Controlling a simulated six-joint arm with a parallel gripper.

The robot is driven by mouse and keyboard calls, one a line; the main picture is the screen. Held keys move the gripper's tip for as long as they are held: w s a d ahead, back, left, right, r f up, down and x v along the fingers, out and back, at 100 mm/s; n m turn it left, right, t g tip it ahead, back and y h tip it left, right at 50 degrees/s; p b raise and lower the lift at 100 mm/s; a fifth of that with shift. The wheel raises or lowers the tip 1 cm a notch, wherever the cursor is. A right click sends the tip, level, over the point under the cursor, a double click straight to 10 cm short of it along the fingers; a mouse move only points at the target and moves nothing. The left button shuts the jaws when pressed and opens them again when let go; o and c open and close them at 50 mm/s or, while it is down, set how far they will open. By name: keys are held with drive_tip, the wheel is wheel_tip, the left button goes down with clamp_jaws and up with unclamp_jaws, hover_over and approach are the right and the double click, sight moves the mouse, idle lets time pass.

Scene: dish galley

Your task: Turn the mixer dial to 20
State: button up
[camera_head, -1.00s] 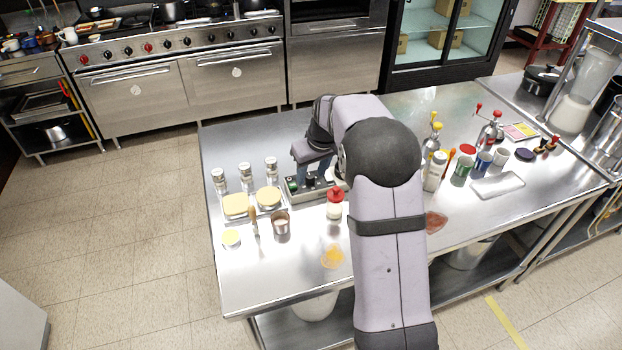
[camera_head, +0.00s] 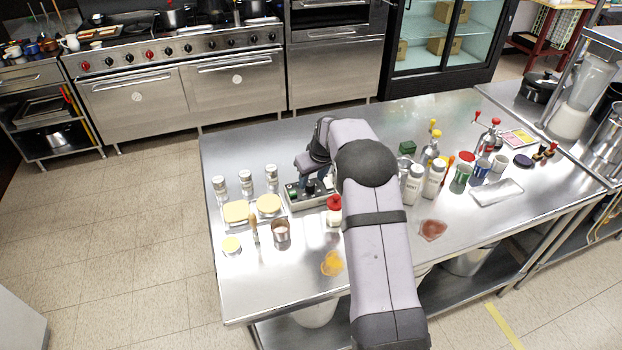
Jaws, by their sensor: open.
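A small grey control panel (camera_head: 296,203) lies on the steel table, with a green button near its left end. A dark knob, seemingly the mixer dial (camera_head: 309,187), stands on the panel, partly covered by my gripper. Its scale and pointer are too small to read. My gripper (camera_head: 318,186) points down over the panel, its open fingers at the dial's right side. I cannot tell whether the fingers touch the dial. My arm hides the panel's right end.
A red-capped bottle (camera_head: 333,213) stands close in front of the panel. White bottles (camera_head: 413,186) stand right of my arm.

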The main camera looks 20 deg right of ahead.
sight(310, 186)
drive_tip(key=shift+p+x, duration=0.35)
drive_tip(key=shift+x, duration=0.9)
drive_tip(key=shift+c, duration=0.2)
clamp_jaws()
drive_tip(key=c, duration=1)
unclamp_jaws()
